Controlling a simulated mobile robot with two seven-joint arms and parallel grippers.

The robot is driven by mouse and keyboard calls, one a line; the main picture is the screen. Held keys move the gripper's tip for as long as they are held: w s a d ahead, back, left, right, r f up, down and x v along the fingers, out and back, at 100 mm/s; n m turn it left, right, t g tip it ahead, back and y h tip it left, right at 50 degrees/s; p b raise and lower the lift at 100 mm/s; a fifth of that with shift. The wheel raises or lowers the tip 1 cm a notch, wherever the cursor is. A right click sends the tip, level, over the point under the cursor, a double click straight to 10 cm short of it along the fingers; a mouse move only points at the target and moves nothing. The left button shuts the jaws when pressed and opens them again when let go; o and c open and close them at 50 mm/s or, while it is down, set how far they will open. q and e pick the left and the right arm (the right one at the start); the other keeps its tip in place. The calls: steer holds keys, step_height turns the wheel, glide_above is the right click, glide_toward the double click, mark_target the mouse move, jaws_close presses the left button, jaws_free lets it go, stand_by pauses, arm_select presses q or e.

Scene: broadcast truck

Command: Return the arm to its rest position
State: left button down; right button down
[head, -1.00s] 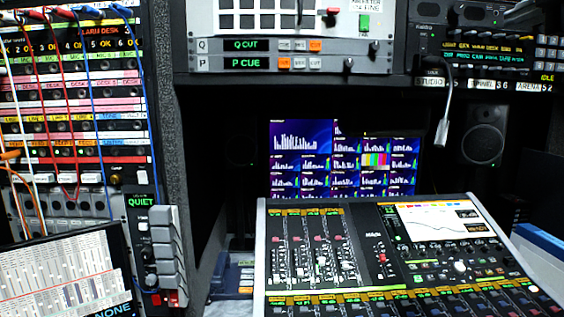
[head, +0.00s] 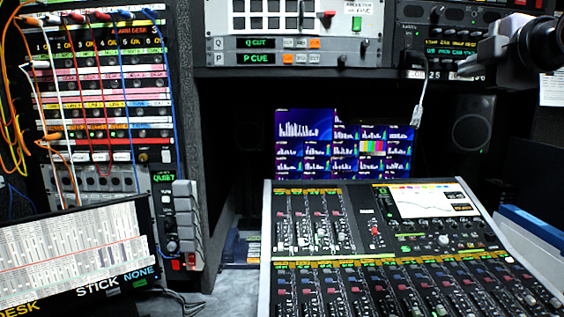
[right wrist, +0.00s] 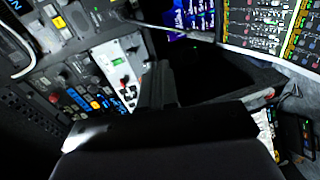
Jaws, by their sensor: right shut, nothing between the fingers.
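My right arm comes in at the upper right of the head view, with a dark joint and a pale tapering hand. The right gripper (head: 464,68) points left and down in front of the dark rack unit at the upper right. In the right wrist view the dark fingers (right wrist: 158,85) stand together, shut with nothing between them. They show over a blurred, tilted view of panels. I see no contact with any panel. My left gripper is in neither view.
A mixing console (head: 370,262) fills the lower right. A monitor wall (head: 300,150) stands behind it. A patch rack (head: 100,90) with cables is at left, above a tilted screen (head: 75,250). Dark open space lies under the upper rack.

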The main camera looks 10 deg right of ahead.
steer(key=w+a+f+m+g+y, duration=0.1)
steer(key=w+a+f, duration=0.15)
steer(key=f, duration=0.85)
steer(key=w+a+f+m+y, duration=0.15)
steer(key=a+f, duration=0.25)
steer(key=f, duration=0.6)
steer(key=w+a+f+m+g, duration=0.1)
steer(key=w+a+f, duration=0.15)
steer(key=f, duration=0.85)
steer(key=s+a+f+m+g, duration=0.1)
steer(key=s+a+f+m, duration=0.2)
steer(key=f, duration=0.7)
steer(key=s+a+f+m, duration=0.1)
steer(key=s+a+f, duration=0.1)
steer(key=s+f, duration=0.5)
steer(key=s+a+f+m+g, duration=0.1)
steer(key=s+f+m, duration=0.2)
steer(key=s+f, duration=0.7)
steer(key=s+a+f+m+g, duration=0.1)
steer(key=s+a+f+m, duration=0.1)
steer(key=s+f, duration=0.8)
steer(key=s+m, duration=0.1)
steer(key=s, duration=0.2)
steer(key=shift+s+a+g, duration=0.25)
steer(key=shift+s+g, duration=0.05)
steer(key=shift+d+m+y, duration=0.1)
steer(key=shift+m+y, duration=0.15)
